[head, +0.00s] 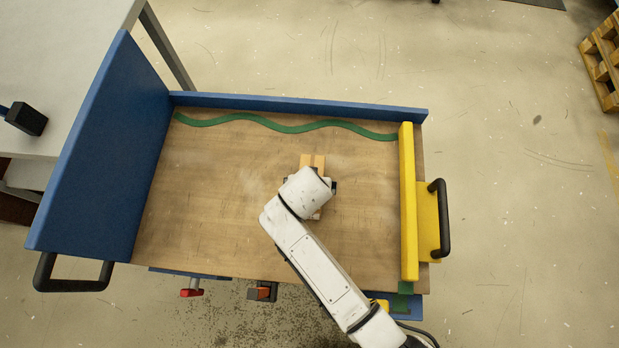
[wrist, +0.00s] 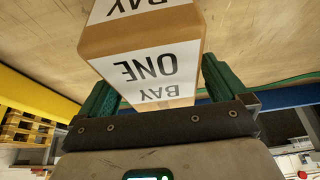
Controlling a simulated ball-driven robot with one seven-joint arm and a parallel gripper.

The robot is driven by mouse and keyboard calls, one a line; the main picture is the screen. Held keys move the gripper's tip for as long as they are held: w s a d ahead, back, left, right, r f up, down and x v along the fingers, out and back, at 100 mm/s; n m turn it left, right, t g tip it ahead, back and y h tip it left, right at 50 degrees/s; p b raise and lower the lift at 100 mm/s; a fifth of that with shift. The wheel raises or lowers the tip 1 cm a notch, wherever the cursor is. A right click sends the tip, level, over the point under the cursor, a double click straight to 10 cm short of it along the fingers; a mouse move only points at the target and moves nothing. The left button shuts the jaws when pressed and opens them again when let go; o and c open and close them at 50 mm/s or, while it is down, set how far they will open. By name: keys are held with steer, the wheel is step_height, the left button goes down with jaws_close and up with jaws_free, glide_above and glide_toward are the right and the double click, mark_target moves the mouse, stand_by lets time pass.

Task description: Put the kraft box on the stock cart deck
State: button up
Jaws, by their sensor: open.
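The kraft box (head: 312,160) is brown cardboard, mostly hidden under my wrist in the head view. In the wrist view the box (wrist: 190,50) shows white labels reading BAY and ONE, upside down. My gripper (wrist: 160,80) is open, with its green-padded fingers on either side of the box; whether they touch it I cannot tell. The stock cart deck (head: 215,195) is a bare wooden board, and the box is over its right-of-centre part, seemingly resting on it. In the head view my gripper (head: 311,184) is largely covered by the white wrist.
A tall blue panel (head: 105,160) bounds the deck's left side, a low blue rail (head: 300,104) the back, and a yellow bar (head: 408,205) the right. A wavy green strip (head: 285,126) runs along the back. A grey table (head: 55,60) stands left. The deck's left half is clear.

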steer(key=v, duration=1)
steer(key=shift+s+r+p, duration=0.2)
steer(key=shift+r+p, duration=0.05)
steer(key=shift+p, duration=0.15)
steer(key=s+d+g, duration=0.1)
steer(key=s+d, duration=0.1)
steer(key=d, duration=0.7)
steer(key=s+d+g, duration=0.1)
steer(key=s+d, duration=0.1)
steer(key=d, duration=0.7)
steer(key=s+d+g, duration=0.1)
steer(key=s+d, duration=1)
steer(key=s, duration=0.1)
steer(key=shift+r, duration=0.4)
steer(key=shift+s+a, duration=0.15)
